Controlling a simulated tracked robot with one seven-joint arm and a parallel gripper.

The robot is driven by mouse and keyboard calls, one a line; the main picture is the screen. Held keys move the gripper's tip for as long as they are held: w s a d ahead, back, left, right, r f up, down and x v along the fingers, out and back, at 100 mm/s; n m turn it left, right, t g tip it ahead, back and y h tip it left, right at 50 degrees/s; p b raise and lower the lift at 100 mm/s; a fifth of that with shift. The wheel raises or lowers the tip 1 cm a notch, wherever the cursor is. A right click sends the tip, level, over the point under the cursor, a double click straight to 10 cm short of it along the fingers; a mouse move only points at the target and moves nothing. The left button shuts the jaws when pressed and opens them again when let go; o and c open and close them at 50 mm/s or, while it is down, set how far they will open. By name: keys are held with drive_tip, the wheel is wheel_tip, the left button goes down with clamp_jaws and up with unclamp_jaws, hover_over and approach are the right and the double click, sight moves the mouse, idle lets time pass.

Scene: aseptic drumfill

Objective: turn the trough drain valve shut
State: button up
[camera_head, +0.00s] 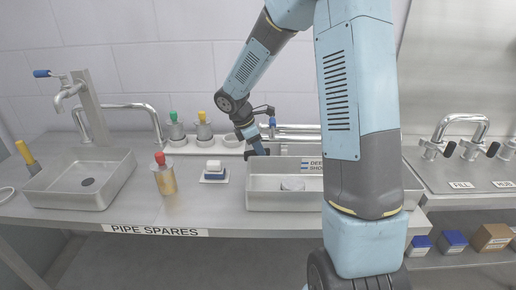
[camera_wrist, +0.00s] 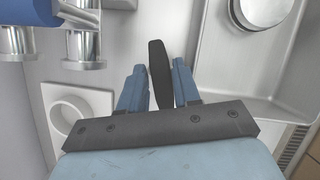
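The trough (camera_head: 262,199) is a grey metal basin at the middle of the bench. Its wall shows in the wrist view (camera_wrist: 215,60). A black lever handle (camera_wrist: 160,75), which looks like the drain valve's handle, stands at the trough's edge in the wrist view. My gripper (camera_wrist: 159,70) has its two blue fingers apart, one on each side of this lever, with narrow gaps visible. In the head view my gripper (camera_head: 257,148) is low at the trough's back left corner, and the lever cannot be made out clearly there. The valve body is hidden.
A blue-handled metal fitting (camera_wrist: 22,14) is close at the wrist view's upper left. A round metal piece (camera_head: 292,184) lies in the trough. My arm hides the trough's right part.

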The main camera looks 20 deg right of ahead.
clamp_jaws()
idle(0.3)
drive_tip(key=shift+m, duration=0.3)
drive_tip(key=m+g, duration=0.1)
drive_tip(key=m, duration=0.2)
unclamp_jaws()
